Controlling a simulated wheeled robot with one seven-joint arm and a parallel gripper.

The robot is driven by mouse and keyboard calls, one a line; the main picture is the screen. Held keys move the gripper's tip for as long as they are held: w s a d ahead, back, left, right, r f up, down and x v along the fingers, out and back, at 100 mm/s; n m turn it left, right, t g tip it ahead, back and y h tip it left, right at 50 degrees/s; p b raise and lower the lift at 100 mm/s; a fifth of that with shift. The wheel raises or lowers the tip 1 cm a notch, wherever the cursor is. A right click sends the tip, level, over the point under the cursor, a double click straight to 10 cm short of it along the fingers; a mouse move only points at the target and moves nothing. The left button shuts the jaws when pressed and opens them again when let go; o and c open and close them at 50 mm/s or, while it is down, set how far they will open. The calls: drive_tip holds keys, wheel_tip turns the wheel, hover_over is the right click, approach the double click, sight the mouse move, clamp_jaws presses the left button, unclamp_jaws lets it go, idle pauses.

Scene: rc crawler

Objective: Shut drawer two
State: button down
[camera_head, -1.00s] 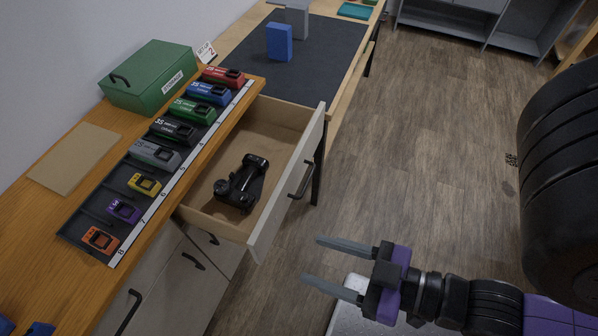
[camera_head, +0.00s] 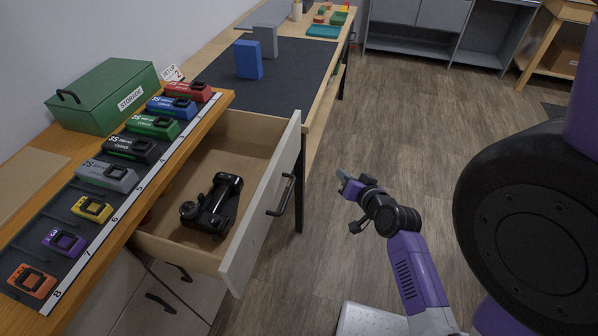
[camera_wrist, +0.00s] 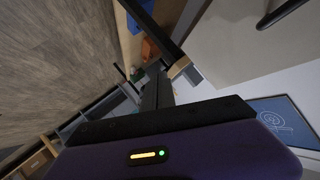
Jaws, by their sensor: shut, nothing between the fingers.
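An open drawer (camera_head: 262,215) with a pale front and a black bar handle (camera_head: 281,196) sticks out from the wooden bench in the head view. A black device (camera_head: 212,205) lies inside it. I see no number on the drawer front. My gripper (camera_head: 343,176) is shut and empty, out over the floor to the right of the drawer front and apart from it. In the wrist view the shut fingers (camera_wrist: 157,90) show, with a pale panel and a dark handle (camera_wrist: 283,13) at upper right.
A rack (camera_head: 80,222) of several coloured battery-like blocks lies along the bench edge above the drawer. A green storage box (camera_head: 105,96), a dark mat (camera_head: 290,62) and a blue block (camera_head: 248,59) are on the benches. The floor (camera_head: 400,130) right of the drawer is clear.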

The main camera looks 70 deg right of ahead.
sight(288, 161)
drive_tip(key=s+d+f+m+t+y+b, duration=0.3)
drive_tip(key=d+f+m+b, duration=0.15)
drive_tip(key=d, duration=0.55)
drive_tip(key=w+a+r+n+t+y, duration=0.2)
drive_tip(key=a+r+n+t+y, duration=0.1)
drive_tip(key=a+r+t+y, duration=0.65)
drive_tip(key=w+f+g, duration=0.1)
drive_tip(key=w, duration=0.3)
drive_tip(key=w+a+h+p, duration=0.1)
drive_tip(key=w, duration=0.4)
drive_tip(key=w+f+g, duration=0.1)
drive_tip(key=w, duration=0.4)
drive_tip(key=shift+a+f+g, duration=0.25)
drive_tip(key=shift+f+g, duration=0.1)
drive_tip(key=shift+w, duration=0.2)
